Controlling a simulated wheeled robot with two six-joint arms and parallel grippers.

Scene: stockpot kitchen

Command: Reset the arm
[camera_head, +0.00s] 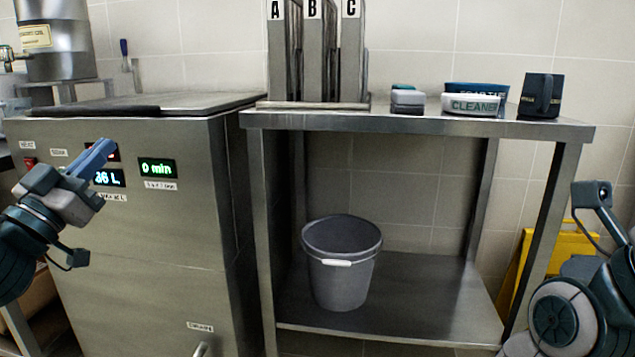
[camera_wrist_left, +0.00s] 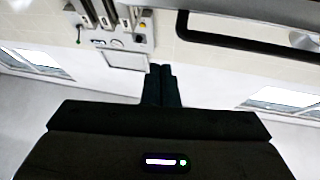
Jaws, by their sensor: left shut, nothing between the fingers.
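My left gripper (camera_head: 106,147) comes in from the left in the head view, in front of the control panel of the steel cooker (camera_head: 165,235). Its blue fingers are shut together with nothing between them, and they hide part of the panel's displays. The shut fingers also show as a dark pair in the left wrist view (camera_wrist_left: 161,84), against a tilted view of the room. My right arm (camera_head: 570,310) is at the lower right of the head view. Its fingers are not visible.
A steel table (camera_head: 415,121) bears the lettered racks (camera_head: 312,60), a sponge (camera_head: 407,100), a cleaner container (camera_head: 472,104) and a dark mug (camera_head: 540,96). A grey bucket (camera_head: 341,275) stands on its lower shelf. A yellow sign (camera_head: 565,250) is behind my right arm.

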